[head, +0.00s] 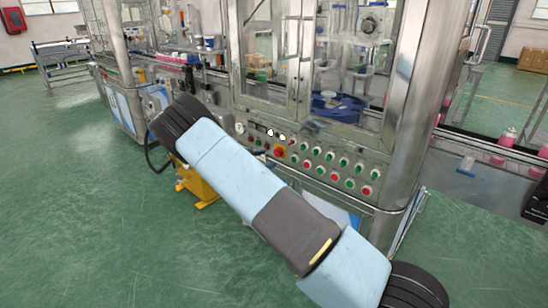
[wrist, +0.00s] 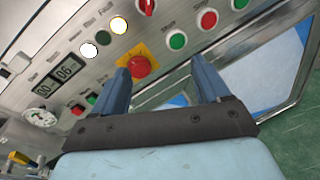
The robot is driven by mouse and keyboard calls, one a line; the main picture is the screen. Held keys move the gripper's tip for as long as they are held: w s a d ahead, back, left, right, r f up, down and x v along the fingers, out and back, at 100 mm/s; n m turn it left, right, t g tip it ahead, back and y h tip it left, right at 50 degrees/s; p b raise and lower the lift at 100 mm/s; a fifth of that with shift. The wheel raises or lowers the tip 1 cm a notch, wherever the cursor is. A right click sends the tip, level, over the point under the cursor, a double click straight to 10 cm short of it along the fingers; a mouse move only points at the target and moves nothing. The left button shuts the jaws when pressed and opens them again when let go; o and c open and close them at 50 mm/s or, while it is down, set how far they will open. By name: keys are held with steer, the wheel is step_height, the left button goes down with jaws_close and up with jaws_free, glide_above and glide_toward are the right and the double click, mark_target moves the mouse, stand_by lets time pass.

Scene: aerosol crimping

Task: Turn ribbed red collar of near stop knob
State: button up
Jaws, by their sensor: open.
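The near stop knob, a red mushroom-shaped knob (wrist: 139,66), sits on a yellow square plate (wrist: 122,51) on the grey control panel in the wrist view. The red knob also shows in the head view (head: 279,152), just above my arm. Its ribbed collar cannot be made out clearly. My gripper (wrist: 160,68) is open and empty, with two blue fingers pointing at the panel. The knob appears just right of the left fingertip, which covers part of the plate; the right finger is well clear of it. I cannot tell how far the fingertips are from the panel. The head view does not show my gripper.
Green and red buttons (head: 365,190) run along the panel right of the knob. Two digital displays (wrist: 56,79) and a round dial (wrist: 40,117) lie to its left. A steel post (head: 408,110) stands at the right. Green floor is open at left.

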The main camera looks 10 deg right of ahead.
mark_target(276, 155)
steer(key=w+a+f+n+t, duration=0.3)
steer(key=a+f+n, duration=0.1)
steer(key=a+f, duration=0.1)
steer(key=x, duration=1.3)
steer(key=shift+d+f, duration=0.15)
steer(key=shift+d, duration=0.3)
